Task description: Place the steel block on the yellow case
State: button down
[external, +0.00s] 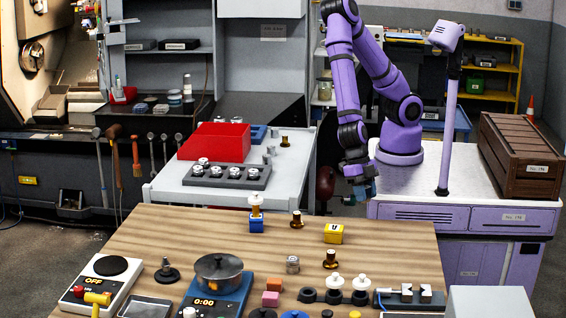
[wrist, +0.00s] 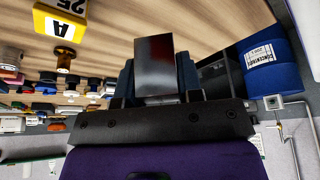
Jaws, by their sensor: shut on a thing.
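The steel block, a shiny dark grey rectangular piece (wrist: 155,62), is held between the blue fingers of my gripper in the wrist view. In the external view my gripper (external: 364,188) hangs beyond the back right of the wooden table, and the block cannot be made out there. The yellow case (external: 333,234) sits on the table's back right part, nearer the camera and to the left of my gripper, apart from it. In the wrist view a yellow case with a black letter label (wrist: 62,22) shows at the upper left. Its top looks bare in the external view.
Several small parts, a pot (external: 218,270) and a scale fill the front. A white cart (external: 300,170) with a red bin (external: 215,141) stands behind.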

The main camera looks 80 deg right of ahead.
send_over(339, 230)
jog(key=shift+w+d+f, duration=0.45)
jog(key=shift+f, duration=0.1)
jog(key=shift+w+f, duration=0.1)
jog(key=shift+f, duration=1.65)
jog(key=shift+f, duration=0.1)
jog(key=c, duration=0.8)
grip_release()
jog(key=v, duration=1.2)
